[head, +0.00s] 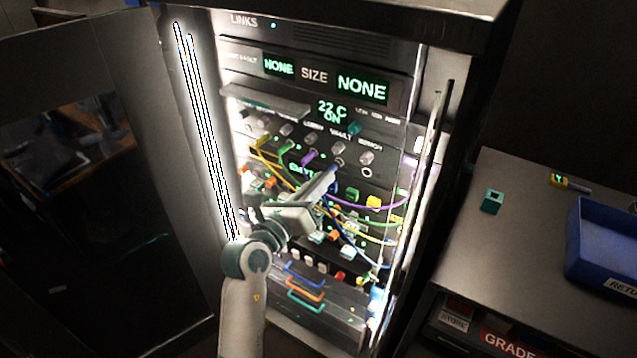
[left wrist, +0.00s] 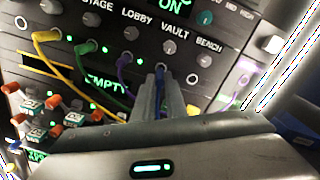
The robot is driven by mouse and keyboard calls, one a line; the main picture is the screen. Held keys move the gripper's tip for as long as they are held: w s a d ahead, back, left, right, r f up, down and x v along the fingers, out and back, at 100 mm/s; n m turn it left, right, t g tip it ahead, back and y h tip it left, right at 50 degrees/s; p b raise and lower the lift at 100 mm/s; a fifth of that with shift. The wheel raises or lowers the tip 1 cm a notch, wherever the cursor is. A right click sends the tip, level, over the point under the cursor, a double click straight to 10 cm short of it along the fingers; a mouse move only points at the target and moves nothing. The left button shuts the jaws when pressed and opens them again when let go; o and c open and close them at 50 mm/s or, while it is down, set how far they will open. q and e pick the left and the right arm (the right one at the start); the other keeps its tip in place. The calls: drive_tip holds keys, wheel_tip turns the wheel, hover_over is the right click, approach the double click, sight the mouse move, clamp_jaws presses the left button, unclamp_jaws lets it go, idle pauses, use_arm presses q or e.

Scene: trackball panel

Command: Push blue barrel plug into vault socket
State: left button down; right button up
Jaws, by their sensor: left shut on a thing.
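My left gripper (head: 328,178) reaches into the rack and is shut on the blue barrel plug (left wrist: 161,74). In the left wrist view the fingertips (left wrist: 160,86) stand on both sides of the plug, below the VAULT label and its knob (left wrist: 169,47). The plug's front end is at the vault socket (head: 339,163), which it largely covers. I cannot tell how deep the plug sits. A blue cable (head: 347,245) hangs below the gripper in the head view. My right gripper is not in view.
Yellow (left wrist: 47,38), green (left wrist: 82,48) and purple (left wrist: 123,62) plugs sit in sockets to the left. The BENCH socket (left wrist: 192,79) to the right is empty. An open rack door (head: 100,180) stands left. A side table (head: 470,240) with a blue tray (head: 600,235) stands right.

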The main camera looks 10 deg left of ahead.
use_arm(q)
drive_tip(key=shift+w+d+r, duration=0.2)
drive_tip(key=shift+w+d, duration=0.3)
drive_tip(key=shift+w, duration=0.35)
drive_tip(key=shift+s+f+p, duration=0.1)
drive_tip(key=shift+s+p, duration=0.25)
drive_tip(key=shift+s+a+f, duration=0.1)
drive_tip(key=shift+p+v, duration=0.35)
drive_tip(key=shift+v, duration=0.55)
drive_tip(key=shift+a, duration=0.1)
drive_tip(key=shift+m, duration=0.3)
drive_tip(key=shift+m+p, duration=0.3)
drive_tip(key=shift+m, duration=0.2)
drive_tip(key=shift+p, duration=0.6)
idle(1.1)
